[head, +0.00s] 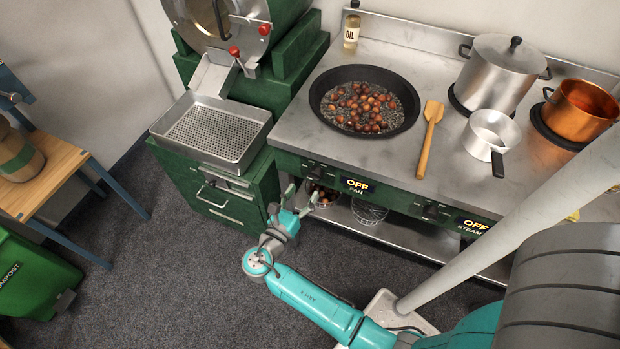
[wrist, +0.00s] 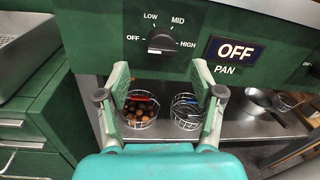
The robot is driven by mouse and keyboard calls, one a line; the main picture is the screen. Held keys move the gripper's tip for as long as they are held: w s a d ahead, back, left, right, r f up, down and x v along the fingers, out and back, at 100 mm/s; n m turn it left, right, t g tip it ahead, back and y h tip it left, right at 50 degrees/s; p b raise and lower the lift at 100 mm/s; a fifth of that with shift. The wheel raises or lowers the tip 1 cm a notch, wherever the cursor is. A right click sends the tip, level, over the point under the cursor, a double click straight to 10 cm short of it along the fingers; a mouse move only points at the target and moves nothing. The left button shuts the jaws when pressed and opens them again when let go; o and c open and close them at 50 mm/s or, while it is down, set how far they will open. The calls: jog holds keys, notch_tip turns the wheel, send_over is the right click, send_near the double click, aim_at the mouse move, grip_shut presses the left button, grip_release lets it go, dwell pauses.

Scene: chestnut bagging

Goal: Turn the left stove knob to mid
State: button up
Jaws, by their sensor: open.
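The left stove knob (wrist: 160,41) is a dark dial on the green front panel, ringed by the marks OFF, LOW, MID and HIGH. Its exact pointer direction is too small to tell. The PAN display (wrist: 236,50) beside it reads OFF. In the head view, the left knob (head: 316,171) sits left of the PAN display (head: 357,186). My gripper (wrist: 162,76) is open and empty, its two fingers spread in front of and just below the knob in the wrist view, apart from it. In the head view my gripper (head: 301,193) is in front of the stove's left end.
A pan of chestnuts (head: 365,101) stands on the stove top above the knob. A second knob (head: 432,211) with a STEAM display reading OFF is farther right. Wire baskets (wrist: 140,108) sit on the shelf below. Green drawers (head: 223,190) stand at left.

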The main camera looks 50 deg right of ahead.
aim_at(312, 177)
jog(key=shift+x, duration=3.2)
jog(key=shift+s+f, duration=0.1)
jog(key=c, duration=1.1)
